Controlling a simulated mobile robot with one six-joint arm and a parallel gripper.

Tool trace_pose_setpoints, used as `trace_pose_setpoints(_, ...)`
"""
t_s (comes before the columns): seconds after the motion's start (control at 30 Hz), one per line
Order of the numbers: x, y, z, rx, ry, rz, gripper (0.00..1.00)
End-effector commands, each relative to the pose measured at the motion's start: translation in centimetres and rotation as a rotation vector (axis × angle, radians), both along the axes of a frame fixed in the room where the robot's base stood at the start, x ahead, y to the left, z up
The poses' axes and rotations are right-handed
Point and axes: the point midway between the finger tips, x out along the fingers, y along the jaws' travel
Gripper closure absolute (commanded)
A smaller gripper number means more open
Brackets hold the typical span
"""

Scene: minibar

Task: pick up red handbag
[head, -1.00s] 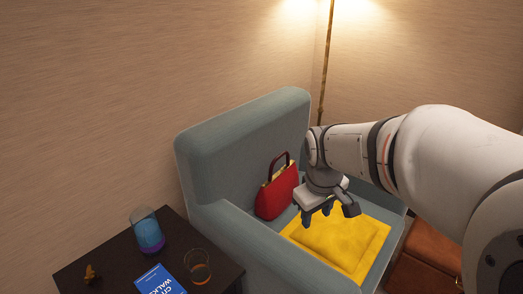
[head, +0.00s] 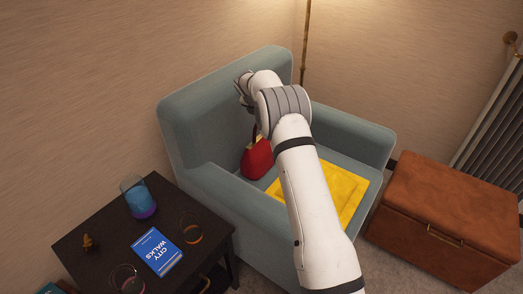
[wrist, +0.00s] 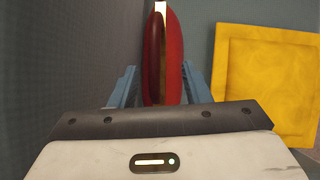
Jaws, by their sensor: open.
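The red handbag (head: 256,160) stands on the seat of the grey-blue armchair (head: 185,128), against the backrest and left of a yellow cushion (head: 345,190). My arm hides part of the bag and most of its handle in the head view. In the wrist view the handbag (wrist: 174,55) shows from above as a narrow red shape with a pale strip at its top. My gripper (wrist: 160,82) is open, with one bluish finger on each side of the bag in that view. I cannot tell how far above the bag the fingers are, or whether they touch it.
The chair back (wrist: 60,60) runs close along the left in the wrist view, and the yellow cushion (wrist: 265,80) lies to the right. A dark side table (head: 95,235) with a blue book (head: 157,251) and glasses stands left. A brown leather ottoman (head: 440,215) stands right.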

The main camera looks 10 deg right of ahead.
Motion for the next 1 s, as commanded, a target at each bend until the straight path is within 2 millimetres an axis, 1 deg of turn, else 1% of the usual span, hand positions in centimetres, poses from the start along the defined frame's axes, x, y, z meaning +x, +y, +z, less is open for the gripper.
trace_pose_setpoints(0.13,1.0,-0.1,-1.3,-0.028,0.008,0.046,0.57)
trace_pose_setpoints(0.37,2.1,-0.8,-3.5,-0.030,0.008,0.046,0.57)
trace_pose_setpoints(0.63,3.8,-1.8,-6.6,-0.028,0.008,0.045,0.57)
trace_pose_setpoints(0.77,4.2,-2.1,-7.3,-0.028,0.008,0.044,0.57)
trace_pose_setpoints(1.0,4.3,-2.2,-7.3,-0.028,0.007,0.044,0.57)
